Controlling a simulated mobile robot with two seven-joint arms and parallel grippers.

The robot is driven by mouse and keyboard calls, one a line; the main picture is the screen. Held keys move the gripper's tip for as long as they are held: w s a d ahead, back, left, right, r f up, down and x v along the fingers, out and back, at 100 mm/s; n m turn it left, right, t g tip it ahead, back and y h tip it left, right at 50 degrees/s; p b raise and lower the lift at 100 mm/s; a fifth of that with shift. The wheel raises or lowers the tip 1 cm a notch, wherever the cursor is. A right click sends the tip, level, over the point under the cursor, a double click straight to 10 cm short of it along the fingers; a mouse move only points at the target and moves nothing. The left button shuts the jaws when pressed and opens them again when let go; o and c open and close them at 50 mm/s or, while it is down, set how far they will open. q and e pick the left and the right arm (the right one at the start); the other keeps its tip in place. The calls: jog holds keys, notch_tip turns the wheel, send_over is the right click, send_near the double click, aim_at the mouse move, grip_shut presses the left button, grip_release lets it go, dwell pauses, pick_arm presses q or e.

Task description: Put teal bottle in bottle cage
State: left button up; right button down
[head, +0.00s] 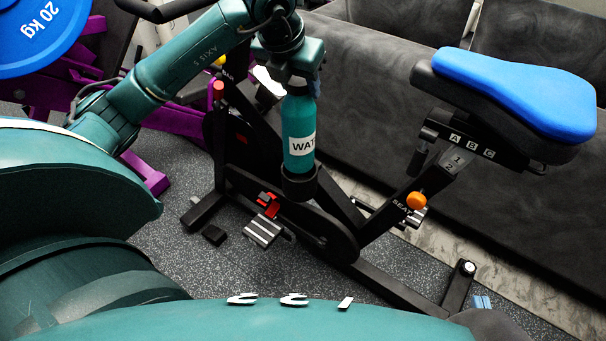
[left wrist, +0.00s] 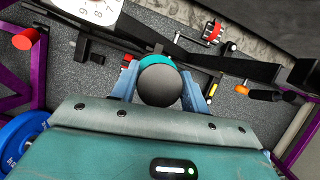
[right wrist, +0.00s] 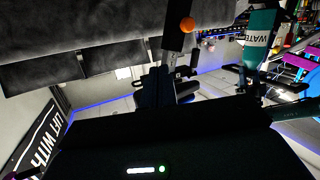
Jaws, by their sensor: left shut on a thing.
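The teal bottle (head: 299,116) is upright, with a white label on its side. My left gripper (head: 290,75) is shut on its top from above. In the left wrist view the bottle's round dark cap (left wrist: 160,86) sits between the two fingers, with a teal edge behind it. The black bottle cage (head: 299,186) is on the exercise bike's frame. The bottle's lower end meets the cage's rim; how deep it sits is hidden. The bottle also shows upside down in the right wrist view (right wrist: 258,38).
The bike's blue saddle (head: 515,92) is at the right, with an orange knob (head: 416,201) below it. A pedal (head: 264,229) is below the cage. A grey sofa (head: 370,110) stands behind. A purple rack (head: 150,178) with a blue weight plate (head: 38,32) is at the left.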

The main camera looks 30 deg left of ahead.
aim_at(299, 122)
pick_arm(q)
notch_tip(299, 122, down, 9)
jog(key=shift+f+b, duration=0.2)
jog(key=shift+b, duration=0.9)
jog(key=o, duration=1.4)
jog(key=shift+c, duration=0.2)
pick_arm(e)
jog(key=shift+a+r+n+t+y, duration=0.15)
jog(key=shift+a+n+t+y, duration=0.35)
jog(key=shift+t, duration=0.3)
pick_arm(q)
jog(key=shift+r, duration=0.1)
pick_arm(e)
jog(key=shift+d, duration=0.1)
